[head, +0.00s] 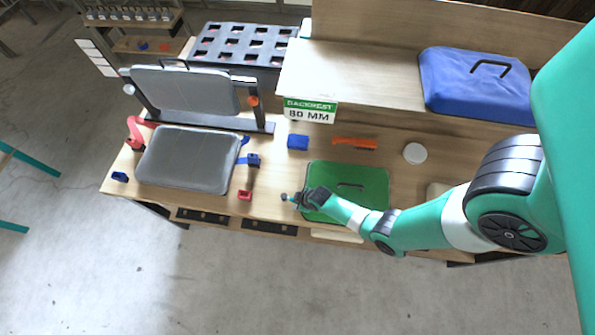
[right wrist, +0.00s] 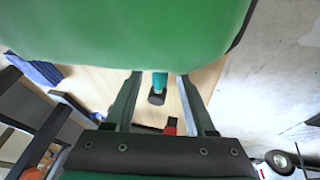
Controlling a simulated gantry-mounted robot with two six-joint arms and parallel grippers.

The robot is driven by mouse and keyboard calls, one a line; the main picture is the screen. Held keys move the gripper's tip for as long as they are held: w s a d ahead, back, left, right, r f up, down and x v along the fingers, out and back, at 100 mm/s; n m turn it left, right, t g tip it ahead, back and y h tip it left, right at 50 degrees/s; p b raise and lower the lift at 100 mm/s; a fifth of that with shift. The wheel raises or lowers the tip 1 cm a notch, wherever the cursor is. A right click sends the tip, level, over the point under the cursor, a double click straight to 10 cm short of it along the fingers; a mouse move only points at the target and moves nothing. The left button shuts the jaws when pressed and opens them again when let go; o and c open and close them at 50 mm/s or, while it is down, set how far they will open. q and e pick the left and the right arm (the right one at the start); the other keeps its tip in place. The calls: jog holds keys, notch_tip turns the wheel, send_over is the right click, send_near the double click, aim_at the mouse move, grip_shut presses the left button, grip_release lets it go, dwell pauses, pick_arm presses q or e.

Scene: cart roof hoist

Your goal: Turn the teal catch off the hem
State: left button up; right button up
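The green padded cover (head: 375,178) lies on the bench with a dark handle on top. It also fills the top of the right wrist view (right wrist: 130,30). The teal catch (right wrist: 159,81) sticks out from under the cover's near edge, with a dark round end. My right gripper (head: 299,199) is at the cover's left edge in the head view. In the right wrist view, its two fingers (right wrist: 159,78) stand apart, one on each side of the catch, with visible gaps. The fingertips reach the cover's edge; contact cannot be told. My left gripper is not in view.
A blue block (head: 298,142), an orange tool (head: 354,143) and a white disc (head: 415,153) lie behind. A blue cover (head: 470,95) rests on the raised shelf.

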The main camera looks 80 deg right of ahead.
grip_shut()
dwell(1.2)
